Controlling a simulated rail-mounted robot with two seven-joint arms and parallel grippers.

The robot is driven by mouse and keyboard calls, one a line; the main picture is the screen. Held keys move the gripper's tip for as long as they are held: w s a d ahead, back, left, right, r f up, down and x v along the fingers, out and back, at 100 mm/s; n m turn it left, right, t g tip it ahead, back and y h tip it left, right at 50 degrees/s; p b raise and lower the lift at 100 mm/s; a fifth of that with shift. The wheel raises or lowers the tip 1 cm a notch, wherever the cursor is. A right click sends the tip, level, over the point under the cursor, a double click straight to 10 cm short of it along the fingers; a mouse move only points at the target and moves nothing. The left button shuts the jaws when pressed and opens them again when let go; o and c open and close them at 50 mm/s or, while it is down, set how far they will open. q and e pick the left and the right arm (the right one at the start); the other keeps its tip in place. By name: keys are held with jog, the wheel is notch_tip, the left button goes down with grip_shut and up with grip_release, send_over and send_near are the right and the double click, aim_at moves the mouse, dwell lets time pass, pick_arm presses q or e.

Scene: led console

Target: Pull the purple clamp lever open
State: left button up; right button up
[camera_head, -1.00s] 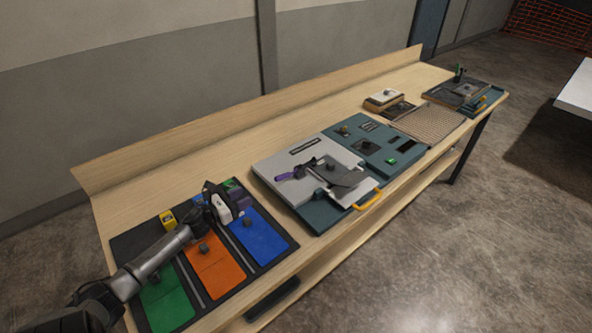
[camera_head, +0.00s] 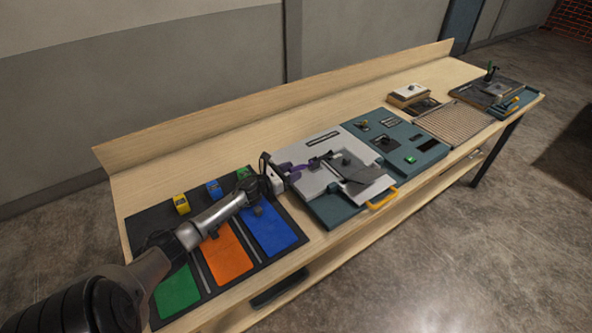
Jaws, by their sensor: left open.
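The purple clamp lever (camera_head: 301,168) is on the left part of the light grey clamp plate (camera_head: 316,183). It lies beside the dark clamp mechanism (camera_head: 318,163). My left gripper (camera_head: 292,171) reaches in from the left, with its white body at the left edge of the plate. Its purplish fingers are open and point toward the lever's handle end. The fingers and the lever are close in colour and overlap in this view, so I cannot tell whether they touch. My right gripper is not in view.
A black mat with green (camera_head: 178,292), orange (camera_head: 228,256) and blue (camera_head: 272,232) panels lies under my left arm. A yellow handle (camera_head: 383,199) is at the plate's front. A teal console (camera_head: 400,149) stands to the right.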

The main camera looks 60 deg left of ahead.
pick_arm(q)
jog(key=shift+w, duration=1.05)
grip_shut()
